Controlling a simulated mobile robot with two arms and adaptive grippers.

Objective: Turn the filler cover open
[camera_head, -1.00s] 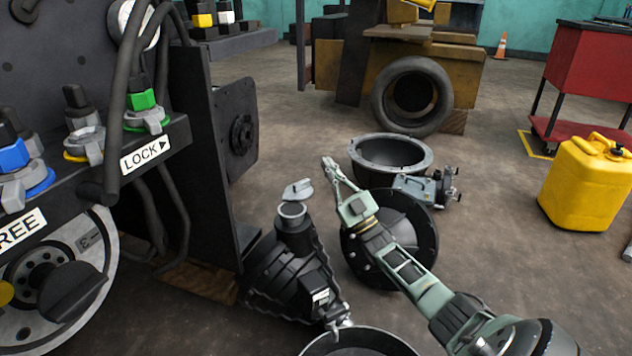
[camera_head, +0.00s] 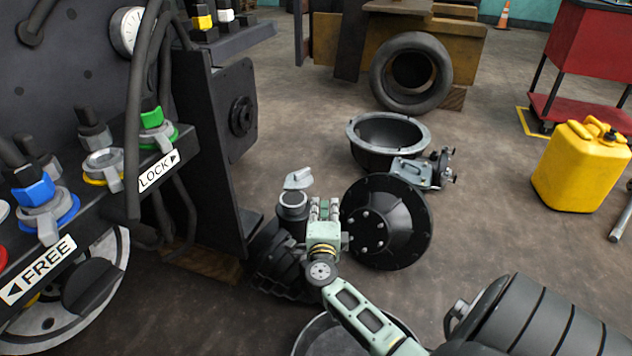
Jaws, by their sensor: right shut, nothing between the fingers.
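The filler cover (camera_head: 299,178) is a small grey cap with a raised grip. It stands tilted up above the round mouth of the filler neck (camera_head: 293,207), whose dark opening shows. The neck rises from a dark ribbed housing (camera_head: 283,264) on the floor. My right gripper (camera_head: 325,205) is shut and empty, just right of the neck and a little below the cover. Whether it touches the neck I cannot tell. My right arm hides part of the housing. My left gripper is not in view.
A black domed housing (camera_head: 392,222) stands close right of the gripper, with a grey bowl-shaped housing (camera_head: 384,158) behind it. The black forklift frame (camera_head: 208,150) with levers is at left. A yellow jerrycan (camera_head: 582,168) stands at right, with clear floor before it.

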